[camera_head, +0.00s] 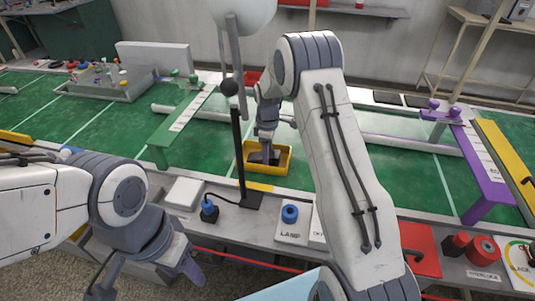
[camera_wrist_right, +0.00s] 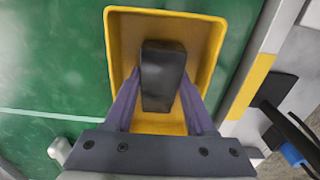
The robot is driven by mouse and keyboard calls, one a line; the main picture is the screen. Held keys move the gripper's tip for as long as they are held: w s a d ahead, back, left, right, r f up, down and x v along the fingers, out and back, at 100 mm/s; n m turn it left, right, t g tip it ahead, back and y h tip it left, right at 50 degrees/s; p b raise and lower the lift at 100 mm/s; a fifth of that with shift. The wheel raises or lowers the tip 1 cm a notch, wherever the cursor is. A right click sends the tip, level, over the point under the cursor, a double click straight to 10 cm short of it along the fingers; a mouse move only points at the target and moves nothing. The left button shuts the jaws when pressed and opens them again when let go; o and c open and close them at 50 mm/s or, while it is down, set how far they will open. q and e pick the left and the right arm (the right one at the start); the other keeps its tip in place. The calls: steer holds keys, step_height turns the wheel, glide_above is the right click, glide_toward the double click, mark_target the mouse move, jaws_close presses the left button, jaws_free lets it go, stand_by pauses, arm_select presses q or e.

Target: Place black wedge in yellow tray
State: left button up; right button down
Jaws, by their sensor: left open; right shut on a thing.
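The yellow tray (camera_head: 250,176) lies on the green mat beyond the grey front counter; it also shows in the right wrist view (camera_wrist_right: 212,55). The black wedge (camera_wrist_right: 163,72) is between the purple-grey fingers of my right gripper (camera_wrist_right: 158,100), which is shut on it. The wedge is inside the tray's outline in both views. I cannot tell whether it touches the tray floor. In the head view the wedge (camera_head: 262,157) is partly hidden by my right gripper. My left gripper (camera_head: 147,283) is at the lower left, open and empty, away from the tray.
A black post (camera_head: 238,150) stands just left of the tray. A blue knob (camera_head: 290,213) sits on the counter's label plate. A green bench (camera_head: 165,135) is left and a purple bench (camera_head: 485,170) right. Green mat (camera_head: 340,175) is free beside the tray.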

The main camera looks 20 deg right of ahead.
steer(key=shift+c, duration=1.2)
jaws_free()
steer(key=shift+f, duration=0.15)
step_height(320, 180, up, 8)
steer(key=shift+f, duration=0.1)
steer(key=shift+s, duration=0.1)
